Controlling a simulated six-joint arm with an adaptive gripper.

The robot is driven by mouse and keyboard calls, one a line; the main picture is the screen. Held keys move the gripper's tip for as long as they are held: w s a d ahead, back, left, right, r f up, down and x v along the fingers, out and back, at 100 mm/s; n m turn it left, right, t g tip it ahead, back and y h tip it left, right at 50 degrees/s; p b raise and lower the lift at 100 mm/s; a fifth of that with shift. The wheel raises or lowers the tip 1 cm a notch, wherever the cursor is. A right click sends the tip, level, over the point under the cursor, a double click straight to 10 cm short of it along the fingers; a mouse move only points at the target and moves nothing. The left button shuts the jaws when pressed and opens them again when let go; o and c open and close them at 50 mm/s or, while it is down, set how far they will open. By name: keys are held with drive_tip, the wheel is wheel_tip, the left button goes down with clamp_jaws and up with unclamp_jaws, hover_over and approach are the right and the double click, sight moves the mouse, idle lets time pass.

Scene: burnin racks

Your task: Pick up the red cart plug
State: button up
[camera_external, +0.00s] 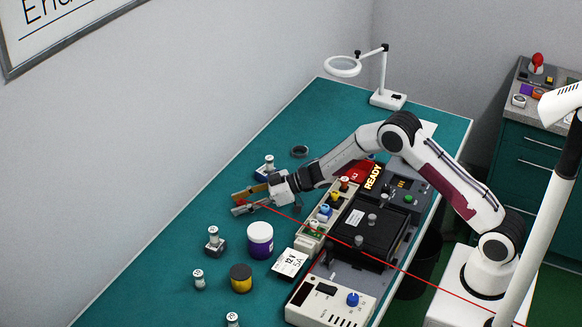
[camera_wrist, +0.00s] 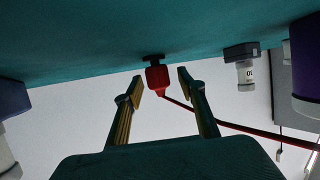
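The red cart plug (camera_wrist: 157,77) shows in the wrist view as a small red block with a black end against the teal table surface. A red cable leads from it to the right. My gripper (camera_wrist: 162,83) is open, with one finger on each side of the plug and visible gaps to it; whether the plug is between the tips or just beyond them is unclear. In the external view my gripper (camera_external: 236,203) is low over the table, fingers apart.
A white jar with a purple label (camera_external: 260,241), a yellow-black jar (camera_external: 241,279) and several small cylinders stand nearer the camera. A black ring (camera_external: 299,151) and a magnifier lamp (camera_external: 388,98) are farther back. Rack equipment (camera_external: 368,238) stands right of the gripper.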

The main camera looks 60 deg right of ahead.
drive_tip(key=shift+c, duration=0.5)
clamp_jaws()
drive_tip(key=shift+r, duration=0.2)
drive_tip(key=shift+r, duration=4.85)
